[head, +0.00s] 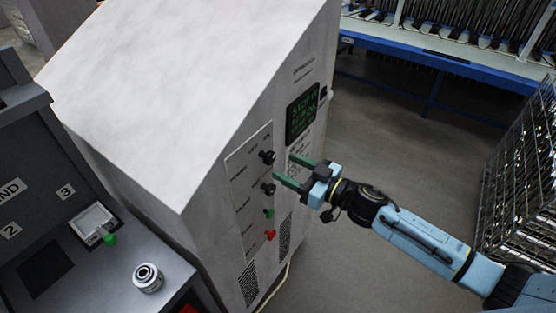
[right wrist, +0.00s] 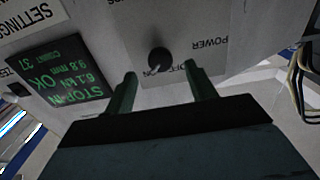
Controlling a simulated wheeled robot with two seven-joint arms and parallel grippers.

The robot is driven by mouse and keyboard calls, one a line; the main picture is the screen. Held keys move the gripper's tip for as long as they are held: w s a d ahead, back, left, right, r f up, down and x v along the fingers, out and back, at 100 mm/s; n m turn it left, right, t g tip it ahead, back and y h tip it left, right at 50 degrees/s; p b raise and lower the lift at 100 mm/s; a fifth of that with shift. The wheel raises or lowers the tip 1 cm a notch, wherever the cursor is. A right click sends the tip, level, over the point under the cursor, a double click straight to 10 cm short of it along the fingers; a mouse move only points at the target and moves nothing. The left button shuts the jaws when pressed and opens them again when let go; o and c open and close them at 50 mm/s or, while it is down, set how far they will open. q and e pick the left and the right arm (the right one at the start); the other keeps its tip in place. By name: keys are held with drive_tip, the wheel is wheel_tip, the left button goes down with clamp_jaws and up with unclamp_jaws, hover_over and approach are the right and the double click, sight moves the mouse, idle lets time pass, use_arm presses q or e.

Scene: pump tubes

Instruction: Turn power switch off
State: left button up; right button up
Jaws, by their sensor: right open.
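The power switch is a black round knob (right wrist: 160,60) on the machine's pale front panel, beside upside-down POWER and OFF/ON labels in the right wrist view. In the head view two black knobs sit one above the other; the upper one (head: 267,157) and the lower one (head: 268,188) are both close to my right gripper (head: 286,167). My right gripper is open and empty, with green fingers. In the right wrist view its fingertips (right wrist: 163,82) are spread to either side below the knob, apparently short of it. The knob's exact setting is hard to read. My left gripper is not in view.
A lit green display (head: 302,113) is right of the knobs. A green button (head: 268,213) and a red button (head: 270,235) lie below them. A grey console (head: 60,225) stands left, a wire cage (head: 525,170) right. The floor between machine and cage is clear.

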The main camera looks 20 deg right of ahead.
sight(272, 160)
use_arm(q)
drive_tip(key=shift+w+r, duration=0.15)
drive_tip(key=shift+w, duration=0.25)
use_arm(e)
drive_tip(key=shift+x, duration=2)
drive_tip(key=shift+c, duration=0.5)
drive_tip(key=c, duration=0.9)
